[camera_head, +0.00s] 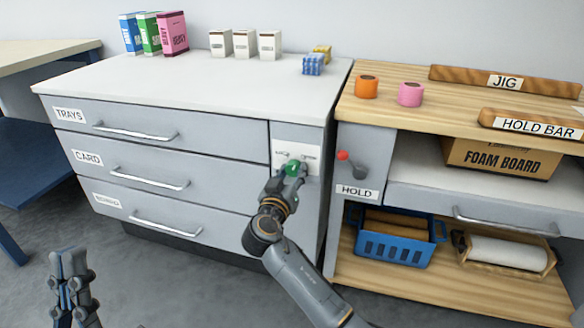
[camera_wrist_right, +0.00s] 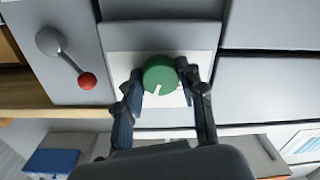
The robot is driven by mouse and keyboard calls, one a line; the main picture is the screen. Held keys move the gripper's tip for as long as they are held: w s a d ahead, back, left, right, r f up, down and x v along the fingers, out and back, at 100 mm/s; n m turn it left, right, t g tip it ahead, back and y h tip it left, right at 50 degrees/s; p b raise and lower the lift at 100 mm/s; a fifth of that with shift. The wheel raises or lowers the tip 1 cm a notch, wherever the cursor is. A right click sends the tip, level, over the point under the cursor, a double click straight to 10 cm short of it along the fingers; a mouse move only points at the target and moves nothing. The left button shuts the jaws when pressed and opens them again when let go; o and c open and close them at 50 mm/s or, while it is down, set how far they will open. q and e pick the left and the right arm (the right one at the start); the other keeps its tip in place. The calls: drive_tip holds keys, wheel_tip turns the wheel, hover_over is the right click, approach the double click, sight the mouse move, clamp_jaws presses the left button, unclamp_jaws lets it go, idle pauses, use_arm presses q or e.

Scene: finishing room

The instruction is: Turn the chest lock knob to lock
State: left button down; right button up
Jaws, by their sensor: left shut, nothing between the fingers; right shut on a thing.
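The chest (camera_head: 190,170) is a grey cabinet with labelled drawers, and all of them look shut. Its green lock knob (camera_head: 293,167) sits on a white plate (camera_head: 283,150) at the right end of its front. My right gripper (camera_head: 288,180) is at the knob, shut on it. In the right wrist view the green knob (camera_wrist_right: 160,75) is between the two fingers (camera_wrist_right: 162,95), with a white mark on its lower edge. The fingers hide part of the plate. My left gripper (camera_head: 68,270) is shut and empty, low at the left above the floor, away from the chest.
A blue basket (camera_head: 393,245) stands on the bench's lower shelf. The floor before the chest is open.

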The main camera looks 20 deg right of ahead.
drive_tip(key=n+p, duration=0.2)
drive_tip(key=n, duration=0.1)
drive_tip(key=shift+r+n, duration=0.15)
drive_tip(key=shift+n, duration=0.15)
use_arm(q)
drive_tip(key=w+f+g+y+p, duration=0.1)
drive_tip(key=w+f+g+y, duration=0.1)
drive_tip(key=w+f+g, duration=0.4)
drive_tip(key=w+f+g+y+p, duration=0.1)
drive_tip(key=w+f+g+y, duration=0.15)
drive_tip(key=f+g, duration=0.4)
use_arm(e)
drive_tip(key=n, duration=0.2)
drive_tip(key=shift+n, duration=0.4)
drive_tip(key=n+p, duration=0.2)
drive_tip(key=n, duration=0.1)
drive_tip(key=n+p, duration=0.2)
drive_tip(key=n, duration=0.1)
use_arm(q)
drive_tip(key=s+a+f+g+y, duration=0.1)
drive_tip(key=s+a+f+g, duration=0.1)
drive_tip(key=s+f+g, duration=0.3)
drive_tip(key=s+a+f+g+y, duration=0.2)
drive_tip(key=s+f+g, duration=0.3)
drive_tip(key=f, duration=0.7)
drive_tip(key=shift+s+a+n, duration=0.4)
drive_tip(key=shift+s+a, duration=0.25)
drive_tip(key=shift+s, duration=0.55)
drive_tip(key=shift+f, duration=0.1)
